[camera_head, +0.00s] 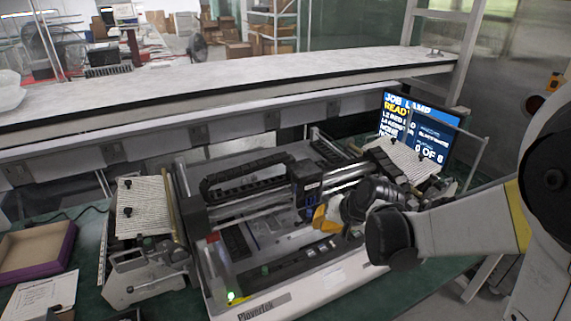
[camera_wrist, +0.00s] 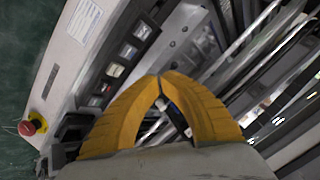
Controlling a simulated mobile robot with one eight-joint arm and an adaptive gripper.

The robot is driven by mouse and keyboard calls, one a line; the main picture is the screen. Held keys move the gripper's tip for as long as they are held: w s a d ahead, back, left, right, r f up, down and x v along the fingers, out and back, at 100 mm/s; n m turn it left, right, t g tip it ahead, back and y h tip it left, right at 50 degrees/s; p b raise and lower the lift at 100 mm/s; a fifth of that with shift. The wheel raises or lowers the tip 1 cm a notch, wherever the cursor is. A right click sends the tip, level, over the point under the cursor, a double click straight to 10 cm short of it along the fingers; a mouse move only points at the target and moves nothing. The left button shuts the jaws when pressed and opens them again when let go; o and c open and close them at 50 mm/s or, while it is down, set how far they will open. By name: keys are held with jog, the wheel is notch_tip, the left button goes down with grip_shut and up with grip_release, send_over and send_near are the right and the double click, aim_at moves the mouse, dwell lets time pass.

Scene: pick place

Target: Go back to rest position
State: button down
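My gripper (camera_head: 322,217) has yellow fingers and is over the front right part of a grey benchtop machine (camera_head: 262,306), with my arm reaching in from the right. In the wrist view the two yellow fingers of my gripper (camera_wrist: 160,77) bend inward and their tips meet. Nothing shows held between the tips. The machine's parts show through the narrow gap between the fingers. I cannot tell the exact height of the fingertips above the machine.
A monitor (camera_head: 420,128) stands behind the machine at right. A purple-edged tray (camera_head: 38,250) and papers (camera_head: 42,297) lie at left. A red button (camera_wrist: 28,127) is on the machine's edge. A long white counter (camera_head: 220,80) runs behind. Floor shows at lower right.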

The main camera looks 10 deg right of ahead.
jog(key=s+r+n+h+b, duration=0.1)
jog(key=s+r+n+b, duration=0.1)
jog(key=s, duration=0.8)
jog(key=s+r+n+h+b, duration=0.1)
jog(key=s+r+n+h, duration=0.1)
jog(key=s, duration=0.9)
jog(key=shift+d+r+b, duration=0.35)
jog(key=shift+r, duration=0.45)
